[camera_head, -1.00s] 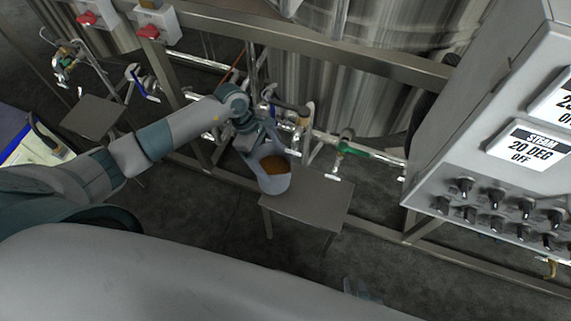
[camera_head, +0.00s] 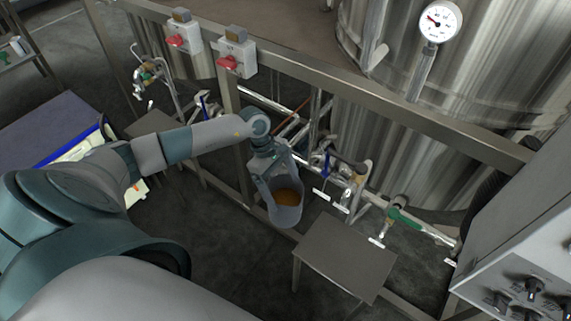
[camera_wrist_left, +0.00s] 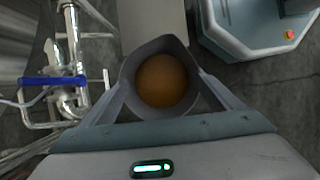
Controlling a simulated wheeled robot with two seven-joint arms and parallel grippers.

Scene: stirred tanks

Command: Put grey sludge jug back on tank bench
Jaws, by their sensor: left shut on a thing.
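The grey sludge jug (camera_head: 287,214) holds brown contents and hangs upright in my left gripper (camera_head: 270,172), which is shut on it. In the left wrist view the jug (camera_wrist_left: 133,72) sits between the two fingers of the gripper (camera_wrist_left: 160,105), with the brown contents seen from above. The small grey tank bench (camera_head: 345,256) stands just right of the jug in the head view, its top bare. The jug is beside the bench's left edge, apart from its top as far as I can see. My right gripper is not in view.
Pipes with a green-handled valve (camera_head: 398,217) run behind the bench below a large steel tank (camera_head: 470,70). A metal frame rail (camera_head: 330,72) crosses above. A grey control panel (camera_head: 525,250) stands at right. Another small bench (camera_head: 150,123) is at left.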

